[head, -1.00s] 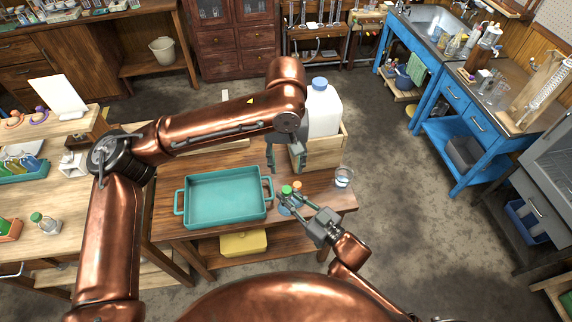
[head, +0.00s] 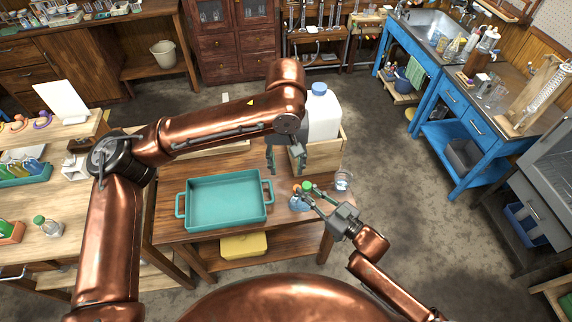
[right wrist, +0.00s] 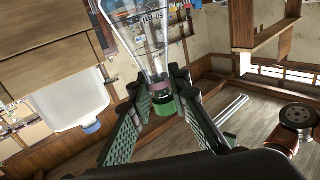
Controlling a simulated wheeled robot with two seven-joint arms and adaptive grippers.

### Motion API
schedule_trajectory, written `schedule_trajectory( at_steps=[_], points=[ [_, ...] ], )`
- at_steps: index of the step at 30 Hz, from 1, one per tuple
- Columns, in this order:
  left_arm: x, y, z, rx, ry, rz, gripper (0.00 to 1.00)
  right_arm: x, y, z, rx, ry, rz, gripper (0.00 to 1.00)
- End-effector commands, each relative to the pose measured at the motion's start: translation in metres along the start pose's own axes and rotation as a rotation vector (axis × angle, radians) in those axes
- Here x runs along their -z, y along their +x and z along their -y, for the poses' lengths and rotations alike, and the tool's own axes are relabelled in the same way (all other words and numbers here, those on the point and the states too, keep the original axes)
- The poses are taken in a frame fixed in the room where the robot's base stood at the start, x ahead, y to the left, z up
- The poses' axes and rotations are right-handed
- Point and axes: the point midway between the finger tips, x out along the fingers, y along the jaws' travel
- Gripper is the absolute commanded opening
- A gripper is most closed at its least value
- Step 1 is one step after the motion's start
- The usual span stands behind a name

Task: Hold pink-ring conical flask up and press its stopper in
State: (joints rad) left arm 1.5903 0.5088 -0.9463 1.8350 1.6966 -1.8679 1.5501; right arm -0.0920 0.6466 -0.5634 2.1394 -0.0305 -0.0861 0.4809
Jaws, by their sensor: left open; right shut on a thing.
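The conical flask (right wrist: 145,40) is clear glass with blue contents or markings. A pink ring (right wrist: 160,87) circles its neck, and a green stopper (right wrist: 163,105) sits at its mouth. In the head view the green stopper (head: 308,186) shows over the bluish flask body (head: 298,204). My right gripper (head: 308,194) is shut around the flask's neck; its fingers also show in the right wrist view (right wrist: 152,108). How deep the stopper sits cannot be told. My left gripper (head: 285,168) is open and empty, pointing down behind the flask, apart from it.
A teal tray (head: 225,226) lies on the wooden table left of the flask. A white jug with a blue cap (head: 322,115) stands in a wooden crate (head: 328,155) behind. A glass beaker (head: 343,180) stands at the right edge. A small orange object (head: 297,187) is beside the stopper.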

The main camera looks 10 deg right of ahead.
Motion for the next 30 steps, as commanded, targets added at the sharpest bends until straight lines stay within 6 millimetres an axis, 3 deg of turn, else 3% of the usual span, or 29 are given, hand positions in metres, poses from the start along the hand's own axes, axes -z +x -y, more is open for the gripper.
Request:
schedule_trajectory(
  at_steps=[13, 30],
  points=[
    [-0.001, -0.008, 0.0, 0.0, 0.0, -0.002, 0.41, 0.0, -0.019, -0.05, 0.0, -0.001, 0.001, 0.0],
    [-0.001, -0.008, 0.0, 0.0, 0.0, -0.002, 0.41, 0.0, -0.021, -0.054, 0.001, 0.0, -0.002, 0.0]
  ],
)
